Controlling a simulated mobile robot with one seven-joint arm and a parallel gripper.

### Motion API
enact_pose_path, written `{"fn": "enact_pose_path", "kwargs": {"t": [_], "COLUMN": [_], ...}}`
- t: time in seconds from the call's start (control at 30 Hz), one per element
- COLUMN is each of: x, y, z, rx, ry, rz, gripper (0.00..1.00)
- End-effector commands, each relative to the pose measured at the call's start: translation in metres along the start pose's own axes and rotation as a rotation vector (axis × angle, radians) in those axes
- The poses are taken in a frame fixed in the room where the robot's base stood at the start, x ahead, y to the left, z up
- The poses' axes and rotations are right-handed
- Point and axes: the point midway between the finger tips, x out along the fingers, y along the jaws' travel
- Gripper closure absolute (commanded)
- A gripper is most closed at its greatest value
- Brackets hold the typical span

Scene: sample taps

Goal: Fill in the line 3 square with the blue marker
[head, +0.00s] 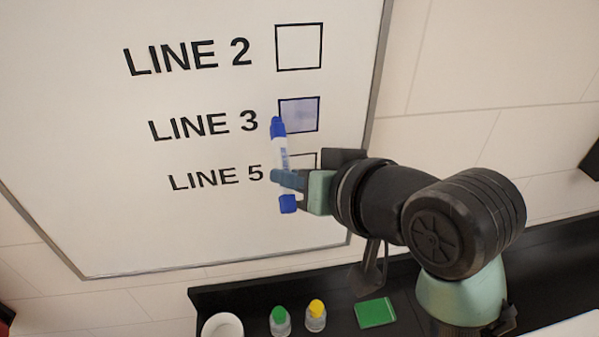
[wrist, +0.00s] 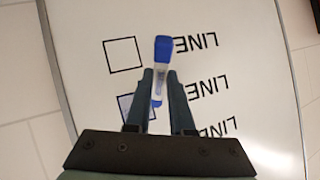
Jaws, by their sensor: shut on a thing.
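The blue marker (head: 281,158) has a white body and blue ends. My gripper (head: 284,178) is shut on it and holds it nearly upright in the head view, in front of the whiteboard (head: 150,225). The line 3 square (head: 303,115) is tinted pale blue across its inside, a little uneven. The marker's upper end overlaps its left edge in the picture; I cannot tell whether it touches the board. In the wrist view, the marker (wrist: 161,58) stands between my fingertips (wrist: 161,86), and the tinted square (wrist: 125,103) is partly hidden by a finger.
The line 2 square (head: 299,47) is empty. The line 5 square (head: 306,158) is mostly hidden by my gripper. Below, a dark ledge (head: 250,290) carries a white cup (head: 222,326), green-capped (head: 280,318) and yellow-capped (head: 316,314) bottles, and a green block (head: 375,313).

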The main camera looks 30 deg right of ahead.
Motion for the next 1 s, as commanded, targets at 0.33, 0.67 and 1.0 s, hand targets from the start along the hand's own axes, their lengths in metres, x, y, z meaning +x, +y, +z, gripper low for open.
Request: {"fn": "enact_pose_path", "kwargs": {"t": [0.33, 0.67, 1.0], "x": [-0.007, -0.016, -0.023], "y": [0.008, 0.030, 0.047], "z": [-0.007, -0.011, -0.014], "rx": [0.003, 0.001, 0.003], "ry": [0.000, 0.000, 0.000], "rz": [0.002, 0.000, 0.001], "gripper": [1.00, 1.00, 1.00]}}
